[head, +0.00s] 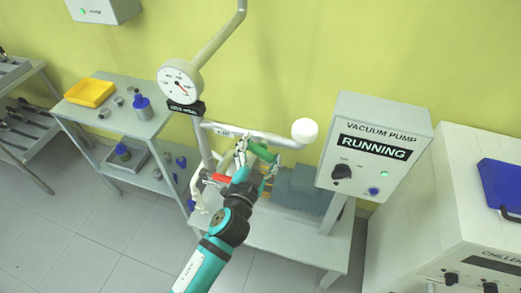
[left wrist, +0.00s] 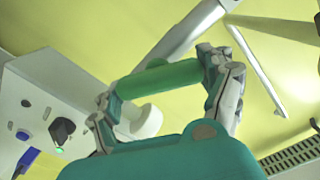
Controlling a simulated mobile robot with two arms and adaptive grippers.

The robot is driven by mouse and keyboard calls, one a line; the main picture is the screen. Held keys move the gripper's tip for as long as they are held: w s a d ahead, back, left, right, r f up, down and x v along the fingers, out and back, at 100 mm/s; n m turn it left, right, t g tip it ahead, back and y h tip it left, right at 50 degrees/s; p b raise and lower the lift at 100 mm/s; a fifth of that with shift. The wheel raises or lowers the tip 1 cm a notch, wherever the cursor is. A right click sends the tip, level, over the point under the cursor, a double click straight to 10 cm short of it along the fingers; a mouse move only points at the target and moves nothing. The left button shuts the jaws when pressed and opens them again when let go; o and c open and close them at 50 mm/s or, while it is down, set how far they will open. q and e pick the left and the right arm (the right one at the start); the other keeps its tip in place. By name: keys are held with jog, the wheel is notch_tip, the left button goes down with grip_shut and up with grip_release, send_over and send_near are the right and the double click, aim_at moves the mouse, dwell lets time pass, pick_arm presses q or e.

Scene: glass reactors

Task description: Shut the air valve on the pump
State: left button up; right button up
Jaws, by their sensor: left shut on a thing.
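The vacuum pump (head: 298,188) is a blue-grey body on a low white bench, partly behind my left arm. A pipe (head: 240,133) with a white round end runs above it. A green valve handle (head: 262,152) sits just below this pipe. It also shows in the left wrist view (left wrist: 160,78), lying across between my fingers. My left gripper (head: 256,162) is shut on the green handle, with a finger at each end of it. A red handle (head: 218,178) is on the pipework to the left of the gripper. My right gripper is out of view.
The pump's control box (head: 375,145) reads "RUNNING", with a green light and a black knob. A round gauge (head: 180,81) stands on the pipe at the left. A chiller (head: 455,210) is at the right and a grey cart (head: 120,118) at the left. The floor in front is clear.

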pick_arm(q)
jog(key=m, duration=0.6)
jog(key=shift+d+f, duration=0.1)
jog(key=shift+f, duration=0.05)
jog(key=m, duration=0.5)
jog(key=shift+f, duration=0.1)
jog(key=shift+m, duration=0.4)
jog(key=o, duration=1.1)
jog(key=shift+s, duration=0.1)
jog(key=v, duration=1.2)
